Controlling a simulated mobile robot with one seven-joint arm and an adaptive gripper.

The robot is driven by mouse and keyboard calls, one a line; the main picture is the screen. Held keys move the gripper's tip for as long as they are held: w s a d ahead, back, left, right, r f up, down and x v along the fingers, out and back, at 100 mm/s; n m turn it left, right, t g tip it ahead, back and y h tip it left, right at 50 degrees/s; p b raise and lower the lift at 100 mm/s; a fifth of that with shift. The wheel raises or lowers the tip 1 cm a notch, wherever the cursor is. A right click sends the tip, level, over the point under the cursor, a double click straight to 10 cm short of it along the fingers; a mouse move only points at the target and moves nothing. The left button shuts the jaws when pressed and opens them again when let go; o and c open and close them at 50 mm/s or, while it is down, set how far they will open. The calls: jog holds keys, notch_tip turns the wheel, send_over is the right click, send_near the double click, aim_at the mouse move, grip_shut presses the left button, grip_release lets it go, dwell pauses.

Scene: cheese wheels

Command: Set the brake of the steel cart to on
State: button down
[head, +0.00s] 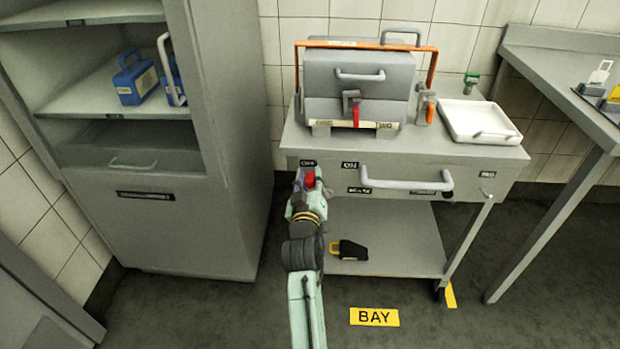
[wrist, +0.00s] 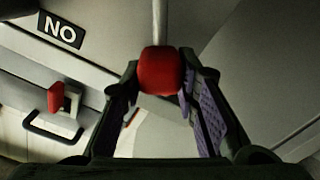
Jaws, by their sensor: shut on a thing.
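The steel cart (head: 400,151) stands against the tiled wall. Its front panel has a left label, apparently OFF (head: 308,163), an ON label (head: 350,165) and a label apparently reading BRAKE (head: 359,190). A red brake knob (head: 310,179) is at the panel's left end, by the left label and left of the ON label. My gripper (head: 306,187) is shut on this knob. In the wrist view, the red knob (wrist: 160,71) sits between the fingertips, on a thin pale rod. The ON label (wrist: 61,31) appears inverted at the upper left there. The rod's pivot cannot be made out.
A long pale handle (head: 405,183) crosses the cart front right of my gripper. A grey case (head: 358,75) and a white tray (head: 480,123) stand on top. A black object (head: 349,250) lies on the lower shelf. A grey cabinet (head: 190,230) stands close left.

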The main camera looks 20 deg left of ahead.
jog(key=shift+d, duration=0.1)
dwell(0.3)
jog(key=m, duration=0.1)
jog(key=d+m, duration=0.1)
jog(key=d+r+m, duration=0.1)
jog(key=shift+w+d, duration=0.2)
jog(key=shift+w, duration=0.15)
jog(key=d+m, duration=0.2)
jog(key=m, duration=0.1)
jog(key=shift+w+r, duration=0.1)
jog(key=shift+w, duration=0.2)
jog(key=d+m, duration=0.2)
jog(key=m, duration=0.1)
jog(key=shift+w+d+f, duration=0.2)
jog(key=shift+w+d, duration=0.2)
jog(key=shift+w+d+f+m+b, duration=0.15)
jog(key=shift+d+f+m+b, duration=0.1)
jog(key=shift+d+m, duration=0.4)
jog(key=shift+w+d+f+m+b, duration=0.1)
jog(key=shift+d+f+m, duration=0.15)
jog(key=shift+m, duration=0.6)
jog(key=shift+d, duration=0.1)
jog(key=c, duration=1.2)
grip_release()
jog(key=shift+c, duration=0.2)
jog(key=shift+s, duration=0.1)
jog(key=v, duration=1.1)
jog(key=shift+s, duration=0.35)
